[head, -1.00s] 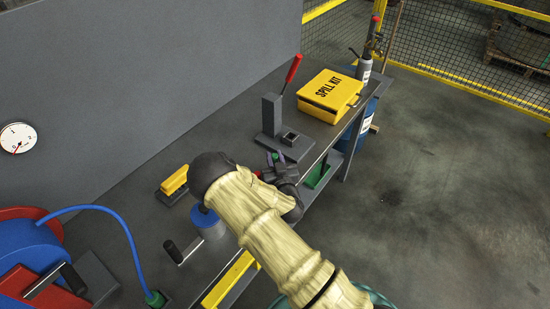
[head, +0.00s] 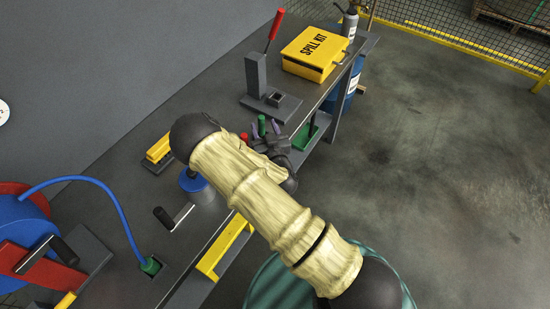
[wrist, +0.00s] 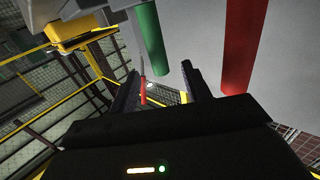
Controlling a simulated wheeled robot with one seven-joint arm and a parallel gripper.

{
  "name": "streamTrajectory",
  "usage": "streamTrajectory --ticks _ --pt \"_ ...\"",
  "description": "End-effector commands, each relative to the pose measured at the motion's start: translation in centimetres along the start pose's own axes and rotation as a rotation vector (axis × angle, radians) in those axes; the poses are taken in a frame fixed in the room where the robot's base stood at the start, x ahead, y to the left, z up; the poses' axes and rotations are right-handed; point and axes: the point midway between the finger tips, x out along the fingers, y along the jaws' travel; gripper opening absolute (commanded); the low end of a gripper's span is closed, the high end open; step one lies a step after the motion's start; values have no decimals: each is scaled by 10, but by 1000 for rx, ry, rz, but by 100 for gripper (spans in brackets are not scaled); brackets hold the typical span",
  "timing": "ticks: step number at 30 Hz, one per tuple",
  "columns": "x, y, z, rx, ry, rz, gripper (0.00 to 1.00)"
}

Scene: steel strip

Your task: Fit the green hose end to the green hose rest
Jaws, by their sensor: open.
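In the head view, a blue hose (head: 108,194) arches from the reel at left down to its green end (head: 150,265), which stands in or against a small dark block at the bench's front left. I cannot tell whether that block is the green hose rest. My gripper (head: 268,130) is far from this end, over the bench's front edge beyond my forearm. In the wrist view, my gripper (wrist: 158,85) is open, with nothing between its fingers. A green cylinder (wrist: 148,38) and a red cylinder (wrist: 245,45) hang in view beyond the fingers.
A blue reel (head: 22,228) with a crank stands at left. A blue pot (head: 196,186) and yellow block (head: 159,148) are beside my arm. A lever press (head: 257,75) and a yellow spill kit (head: 315,48) stand farther back. The floor at right is clear.

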Motion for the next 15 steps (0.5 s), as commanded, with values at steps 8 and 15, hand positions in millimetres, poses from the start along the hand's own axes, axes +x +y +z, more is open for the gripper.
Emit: streamTrajectory --ticks 8,15 --pt "-49 0 3 0 -2 1 48" --pt "-94 0 -1 -1 -6 2 48"
